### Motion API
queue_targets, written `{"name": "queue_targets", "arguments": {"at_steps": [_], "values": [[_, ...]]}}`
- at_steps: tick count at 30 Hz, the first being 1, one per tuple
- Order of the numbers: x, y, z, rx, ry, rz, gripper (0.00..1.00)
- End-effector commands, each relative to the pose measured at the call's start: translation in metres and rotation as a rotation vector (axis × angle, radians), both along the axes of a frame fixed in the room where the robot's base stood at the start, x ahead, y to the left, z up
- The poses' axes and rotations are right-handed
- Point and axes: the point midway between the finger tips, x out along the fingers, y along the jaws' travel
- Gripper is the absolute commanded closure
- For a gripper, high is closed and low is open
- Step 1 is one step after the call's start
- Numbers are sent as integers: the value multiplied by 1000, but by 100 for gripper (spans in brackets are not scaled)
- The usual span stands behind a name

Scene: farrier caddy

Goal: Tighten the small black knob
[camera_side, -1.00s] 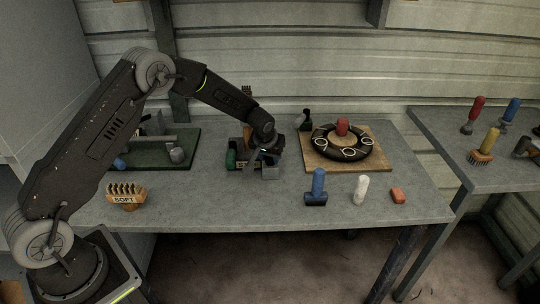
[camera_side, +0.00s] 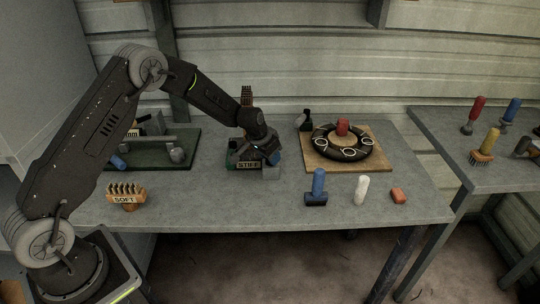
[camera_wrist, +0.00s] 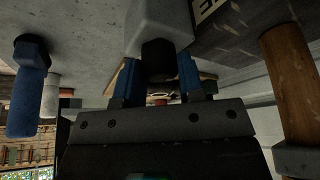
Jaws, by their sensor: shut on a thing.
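The small black knob (camera_wrist: 158,54) shows in the wrist view on the side of a grey block (camera_wrist: 158,18). My gripper (camera_wrist: 160,70) has its two blue fingers on either side of the knob and is shut on it. In the side view my gripper (camera_side: 273,157) is low at the middle of the bench, just above and behind the grey block (camera_side: 270,172). The knob itself is hidden there. How tight the knob is cannot be told.
A brush block marked STIFF (camera_side: 248,165) stands close beside my gripper. A wooden board (camera_side: 320,161) carries a black ring (camera_side: 350,154).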

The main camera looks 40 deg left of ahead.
Motion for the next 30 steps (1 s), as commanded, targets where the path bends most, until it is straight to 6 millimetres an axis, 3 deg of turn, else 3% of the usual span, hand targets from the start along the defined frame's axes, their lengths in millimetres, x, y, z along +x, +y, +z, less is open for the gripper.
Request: {"name": "queue_targets", "arguments": {"at_steps": [15,30], "values": [[0,2,0,-2,2,-428,88],[0,2,0,1,1,-599,88]]}}
